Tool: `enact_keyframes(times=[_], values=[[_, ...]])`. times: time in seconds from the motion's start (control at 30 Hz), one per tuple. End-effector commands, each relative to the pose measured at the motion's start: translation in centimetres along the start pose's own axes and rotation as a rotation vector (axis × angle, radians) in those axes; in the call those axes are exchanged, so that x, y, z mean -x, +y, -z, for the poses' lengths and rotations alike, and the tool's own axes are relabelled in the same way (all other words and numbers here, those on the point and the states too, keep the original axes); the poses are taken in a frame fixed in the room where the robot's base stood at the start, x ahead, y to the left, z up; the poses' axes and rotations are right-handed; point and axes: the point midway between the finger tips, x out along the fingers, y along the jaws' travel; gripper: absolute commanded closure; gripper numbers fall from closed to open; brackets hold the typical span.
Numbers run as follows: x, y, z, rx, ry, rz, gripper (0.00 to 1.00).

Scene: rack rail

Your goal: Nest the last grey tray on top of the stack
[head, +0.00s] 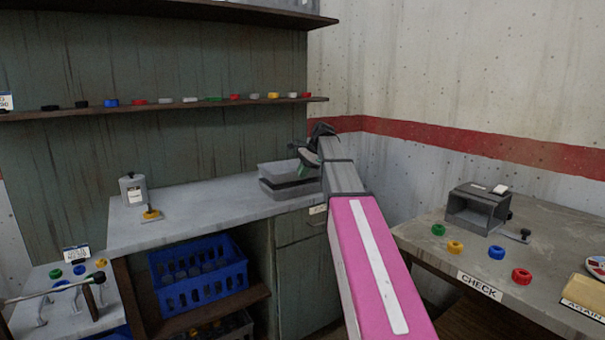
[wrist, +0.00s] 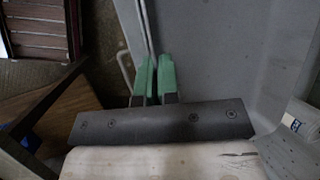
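Two grey trays show one above the other at the right end of the grey counter in the head view: the upper tray (head: 277,171) and the lower tray (head: 284,191). I cannot tell whether the upper one rests fully in the lower one. My gripper (head: 304,170) is at the upper tray's right side, partly hidden by my arm. In the wrist view the green fingertips of my gripper (wrist: 154,72) are close together with the thin rim of the grey tray (wrist: 225,60) between them. The trays' right end is hidden behind the arm.
A grey canister (head: 132,190) and a small yellow-topped item (head: 151,213) stand left on the counter (head: 205,211). A blue crate (head: 200,275) sits below. A shelf (head: 200,105) with coloured caps runs above. The CHECK table (head: 450,245) is at right.

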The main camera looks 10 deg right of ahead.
Motion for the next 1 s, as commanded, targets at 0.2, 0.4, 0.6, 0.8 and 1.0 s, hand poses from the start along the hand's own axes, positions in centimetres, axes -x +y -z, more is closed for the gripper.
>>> enact_keyframes(times=[0.2, 0.4, 0.6, 0.8, 1.0], values=[[0.0, 0.0, 0.0, 0.0, 0.0, 0.001, 1.0], [-0.1, 0.0, 0.1, 0.0, 0.0, 0.0, 1.0], [-0.5, 0.1, 0.2, 0.0, 0.0, 0.0, 1.0], [-0.8, 0.2, 0.3, 0.0, 0.0, 0.0, 1.0], [-1.1, 0.3, 0.4, 0.0, 0.0, 0.0, 1.0]])
